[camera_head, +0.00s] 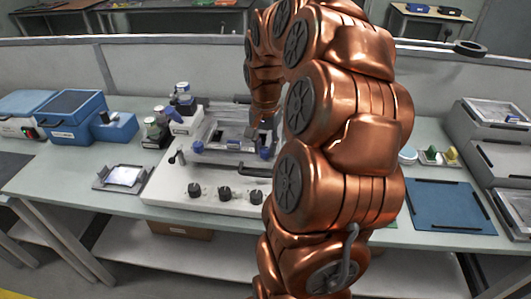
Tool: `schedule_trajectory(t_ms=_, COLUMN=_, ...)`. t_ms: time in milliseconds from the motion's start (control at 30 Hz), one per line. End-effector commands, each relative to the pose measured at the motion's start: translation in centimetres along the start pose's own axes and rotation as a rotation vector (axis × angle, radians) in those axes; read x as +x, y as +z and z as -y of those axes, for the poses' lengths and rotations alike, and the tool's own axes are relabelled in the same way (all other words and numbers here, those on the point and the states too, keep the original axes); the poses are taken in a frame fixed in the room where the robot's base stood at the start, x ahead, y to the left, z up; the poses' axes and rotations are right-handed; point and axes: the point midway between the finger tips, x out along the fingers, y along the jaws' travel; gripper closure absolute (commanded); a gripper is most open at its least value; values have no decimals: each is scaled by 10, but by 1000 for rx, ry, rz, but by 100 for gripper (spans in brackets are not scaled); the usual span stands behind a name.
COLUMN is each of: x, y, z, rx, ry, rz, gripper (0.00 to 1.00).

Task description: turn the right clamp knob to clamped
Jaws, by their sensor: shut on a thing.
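A white fixture (165,188) stands on the bench, with a clamp frame (232,137) on top. A blue clamp knob (197,147) sits at the frame's left front. The right clamp knob (267,151), also blue, sits at its right front. My copper arm arches over from the right. My gripper (264,133) points down at the frame's right side. It is shut at the right clamp knob, with the fingers small and partly dark in the picture. The exact contact and the knob's turned position are too small to tell.
Several black knobs (224,193) line the fixture's front. A small tray (123,177) lies to its left, and blue devices (75,115) stand farther left. A dark blue mat (450,207) lies at right by grey stacked units (490,140). My arm hides the bench's middle right.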

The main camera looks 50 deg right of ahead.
Motion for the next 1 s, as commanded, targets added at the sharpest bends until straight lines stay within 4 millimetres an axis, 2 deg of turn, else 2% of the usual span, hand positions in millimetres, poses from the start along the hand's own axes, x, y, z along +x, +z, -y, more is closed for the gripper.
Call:
schedule_trajectory(t_ms=33, x=4, y=0, z=1, rx=-45, ry=-1, rz=0, gripper=100)
schedule_trajectory(t_ms=600, x=2, y=1, z=1, rx=-584, ry=0, rz=1, gripper=100)
schedule_trajectory(t_ms=1000, x=1, y=1, z=1, rx=-870, ry=1, rz=3, gripper=100)
